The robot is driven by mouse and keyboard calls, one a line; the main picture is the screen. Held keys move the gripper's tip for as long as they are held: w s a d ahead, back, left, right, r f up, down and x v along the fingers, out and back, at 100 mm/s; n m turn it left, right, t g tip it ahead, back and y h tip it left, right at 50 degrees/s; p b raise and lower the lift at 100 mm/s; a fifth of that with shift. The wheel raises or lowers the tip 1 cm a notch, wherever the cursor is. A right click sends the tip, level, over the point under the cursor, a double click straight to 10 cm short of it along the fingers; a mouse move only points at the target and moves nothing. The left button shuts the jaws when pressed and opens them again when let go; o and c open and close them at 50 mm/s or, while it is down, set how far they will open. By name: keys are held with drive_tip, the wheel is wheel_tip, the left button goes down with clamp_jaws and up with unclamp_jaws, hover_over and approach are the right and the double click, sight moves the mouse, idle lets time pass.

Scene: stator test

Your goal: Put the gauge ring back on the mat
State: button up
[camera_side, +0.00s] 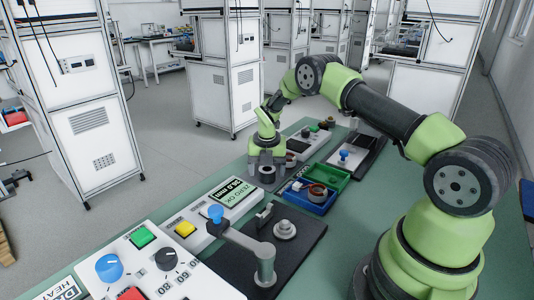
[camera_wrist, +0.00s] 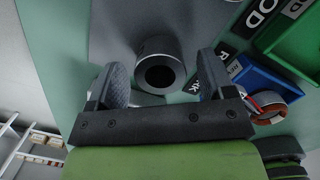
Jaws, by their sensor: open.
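The gauge ring (camera_wrist: 160,62) is a grey metal cylinder with a dark round bore. In the wrist view it sits upright at the near edge of the grey mat (camera_wrist: 115,28), between my two fingers. My gripper (camera_wrist: 162,85) is open, with one finger on each side of the ring and a gap showing beside it. In the side view my gripper (camera_side: 267,168) points down low over the grey mat (camera_side: 264,184), at the middle of the bench. The ring is mostly hidden there by the fingers.
A blue tray (camera_side: 320,209) holding a copper-coloured wound ring (camera_side: 317,191) and a green tray (camera_side: 334,176) stand just right of the mat. A panel with a display (camera_side: 228,192) is to its left. A dark plate with a lever (camera_side: 245,240) lies in front.

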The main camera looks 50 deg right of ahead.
wheel_tip(320, 180, up, 11)
drive_tip(key=a, duration=0.1)
wheel_tip(320, 180, up, 10)
drive_tip(key=f+m+t, duration=0.1)
drive_tip(key=m, duration=0.5)
hover_over(267, 182)
drive_tip(key=s+a, duration=0.2)
drive_tip(key=a, duration=0.2)
drive_tip(key=s+a+r+m+t+y, duration=0.1)
drive_tip(key=s+a+r+m+t, duration=0.2)
drive_tip(key=s+a+r+m, duration=0.5)
drive_tip(key=s+a+m+t+y, duration=0.1)
drive_tip(key=s+a+m, duration=0.1)
drive_tip(key=s+m, duration=0.5)
drive_tip(key=s+a+r+m+t+y, duration=0.1)
drive_tip(key=s+a+m, duration=0.2)
drive_tip(key=s+m, duration=0.4)
drive_tip(key=shift+s+r+m, duration=0.15)
drive_tip(key=shift+r+m, duration=0.1)
drive_tip(key=shift+m, duration=0.25)
drive_tip(key=shift+d, duration=0.1)
